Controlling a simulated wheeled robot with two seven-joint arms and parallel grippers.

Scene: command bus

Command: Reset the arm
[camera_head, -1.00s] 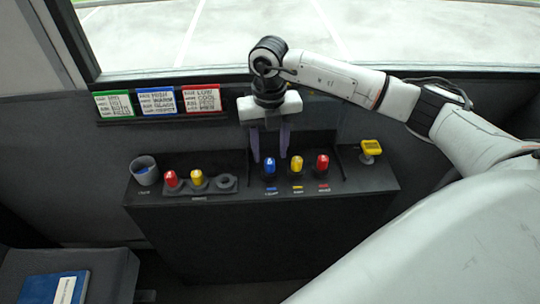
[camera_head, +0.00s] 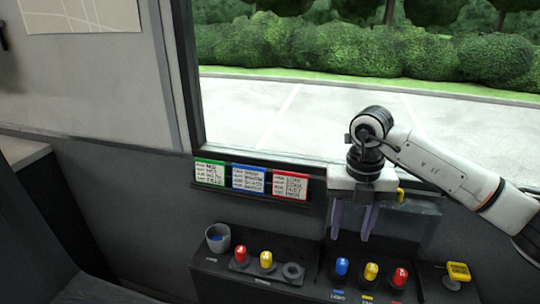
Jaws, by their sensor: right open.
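My right gripper (camera_head: 351,222) hangs pointing down above the dark console (camera_head: 225,277), with its two purple-grey fingers apart and nothing between them. Its arm comes in from the right. Below the fingers, a blue knob (camera_head: 342,267), a yellow knob (camera_head: 371,272) and a red knob (camera_head: 400,277) stand upright in a row on the console. The fingertips appear above and behind the blue knob, apart from it. My left gripper is not in view.
A rack at the console's left holds a red knob (camera_head: 241,254), a yellow knob (camera_head: 266,260) and an empty ring (camera_head: 292,271). A grey cup (camera_head: 218,238) stands left of it. A yellow device (camera_head: 458,271) stands at the right. Green, blue and red cards (camera_head: 248,178) line the window sill.

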